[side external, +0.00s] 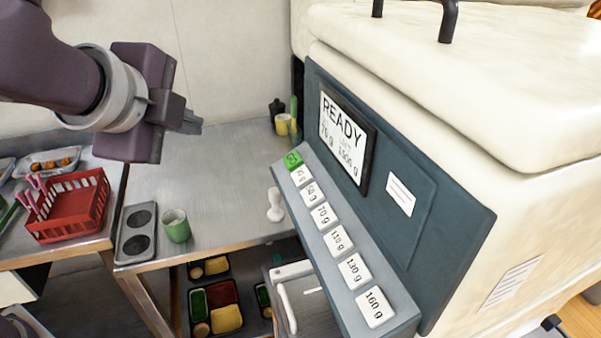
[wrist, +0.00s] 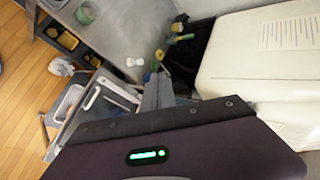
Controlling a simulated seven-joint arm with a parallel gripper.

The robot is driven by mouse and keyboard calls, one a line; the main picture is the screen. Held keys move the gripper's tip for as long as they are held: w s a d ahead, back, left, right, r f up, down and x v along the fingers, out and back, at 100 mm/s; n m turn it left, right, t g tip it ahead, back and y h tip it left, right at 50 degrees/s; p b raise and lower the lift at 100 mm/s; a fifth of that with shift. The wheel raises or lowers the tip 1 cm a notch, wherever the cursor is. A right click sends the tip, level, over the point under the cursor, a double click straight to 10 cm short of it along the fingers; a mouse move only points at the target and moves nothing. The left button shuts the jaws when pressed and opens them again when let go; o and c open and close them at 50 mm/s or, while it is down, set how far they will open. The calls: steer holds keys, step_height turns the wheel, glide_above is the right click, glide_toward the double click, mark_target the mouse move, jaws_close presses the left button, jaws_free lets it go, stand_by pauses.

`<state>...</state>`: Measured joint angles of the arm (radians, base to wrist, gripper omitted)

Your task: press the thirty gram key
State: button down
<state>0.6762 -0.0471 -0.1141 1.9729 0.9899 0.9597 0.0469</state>
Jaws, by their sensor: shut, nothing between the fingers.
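A slanted key panel (side external: 388,300) runs along the front of the big cream machine. It carries a green key (side external: 293,159) at the far end, then a row of white keys with gram labels. The white key beside the green one (side external: 300,175) has print too small to read surely; larger labels such as 70 g (side external: 323,214) and 160 g (side external: 375,308) follow toward the camera. My gripper (side external: 194,124) is shut and empty, up in the air left of the panel and apart from it. In the wrist view its fingers (wrist: 157,88) hide what lies behind them.
The display (side external: 346,140) above the keys reads READY. A white stamp-like object (side external: 275,205), a green cup (side external: 176,226) and a plate with two dark discs (side external: 137,233) stand on the steel counter. A red basket (side external: 72,208) is at left. The counter's middle is clear.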

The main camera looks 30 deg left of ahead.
mark_target(300, 167)
steer(key=w+d+r+m+t+h, duration=0.1)
steer(key=w+d+m+t, duration=0.1)
steer(key=d, duration=0.6)
steer(key=shift+w+d+m+h, duration=0.15)
steer(key=shift+w+m+h, duration=0.25)
steer(key=shift+m, duration=0.6)
steer(key=shift+w+d+f, duration=0.5)
steer(key=shift+w+f, duration=0.05)
steer(key=shift+f, duration=0.7)
steer(key=shift+w+d+f, duration=0.5)
steer(key=shift+f, duration=0.75)
steer(key=shift+w+d+f, duration=0.5)
steer(key=shift+w+f, duration=0.05)
steer(key=shift+f, duration=0.7)
steer(key=shift+w+d+f, duration=0.15)
steer(key=shift+f, duration=0.2)
steer(key=shift+w+d+f, duration=0.15)
steer(key=shift+f, duration=0.25)
steer(key=shift+r, duration=0.1)
steer(key=shift+s+a+r, duration=0.3)
steer(key=shift+r, duration=0.35)
